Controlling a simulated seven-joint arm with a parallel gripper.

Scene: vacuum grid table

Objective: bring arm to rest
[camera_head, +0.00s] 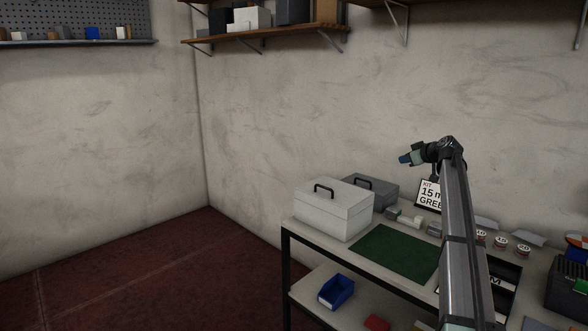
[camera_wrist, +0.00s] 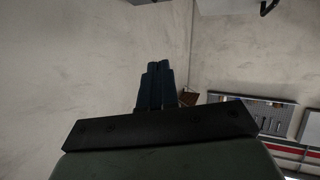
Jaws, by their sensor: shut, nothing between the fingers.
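My gripper (camera_head: 405,159) is raised above the table at the end of my arm, level with the bare wall behind it, and points left in the head view. In the wrist view my gripper (camera_wrist: 158,72) shows its two dark fingers side by side, closed together with nothing between them. Behind the fingers is the pale wall. The fingers touch nothing that I can see.
The table (camera_head: 308,244) below holds a light grey toolbox (camera_head: 333,212), a darker box (camera_head: 373,188), a green mat (camera_head: 396,250), a kit sign (camera_head: 428,194) and several small round containers. A blue bin (camera_head: 336,292) sits on the lower shelf. Floor at left is clear.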

